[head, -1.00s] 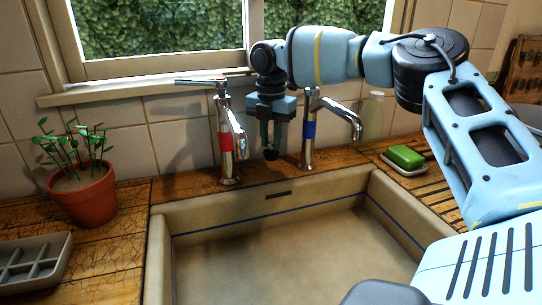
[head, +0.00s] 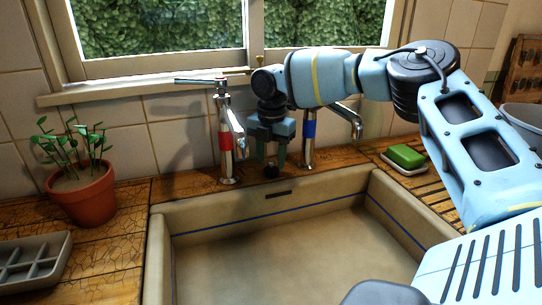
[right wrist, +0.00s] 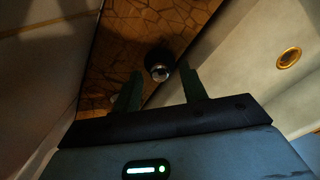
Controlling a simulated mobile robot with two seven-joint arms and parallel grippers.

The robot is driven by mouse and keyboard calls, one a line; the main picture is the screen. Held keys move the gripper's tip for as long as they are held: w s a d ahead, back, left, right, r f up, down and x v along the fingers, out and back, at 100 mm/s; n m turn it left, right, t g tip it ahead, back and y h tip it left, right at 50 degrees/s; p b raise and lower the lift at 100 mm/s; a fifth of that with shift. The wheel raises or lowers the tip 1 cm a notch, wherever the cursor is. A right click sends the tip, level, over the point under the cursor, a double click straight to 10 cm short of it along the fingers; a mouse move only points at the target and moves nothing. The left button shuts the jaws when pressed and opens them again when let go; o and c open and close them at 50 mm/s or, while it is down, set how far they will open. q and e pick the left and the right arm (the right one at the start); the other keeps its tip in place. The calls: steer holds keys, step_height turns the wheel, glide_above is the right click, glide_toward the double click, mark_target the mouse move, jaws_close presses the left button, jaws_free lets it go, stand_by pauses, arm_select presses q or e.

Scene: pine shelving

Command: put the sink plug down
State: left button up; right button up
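The sink plug (head: 271,171) is a small black stopper on the wooden ledge behind the sink, between the two taps. In the right wrist view the plug (right wrist: 160,62) shows a shiny metal knob facing me. My right gripper (head: 272,161) points down just above it. Its green fingers (right wrist: 160,78) stand apart, with a gap on each side of the knob. The plug appears to rest on the wood. My left gripper is not in view.
The red-banded tap (head: 226,145) stands close left of my gripper, and the blue-banded tap (head: 309,140) close right. The empty sink (head: 285,250) lies in front. A potted plant (head: 85,195) is left; green soap (head: 406,156) is right.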

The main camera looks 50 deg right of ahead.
mark_target(271, 161)
steer(key=shift+r, duration=0.1)
step_height(271, 161, up, 12)
stand_by(0.6)
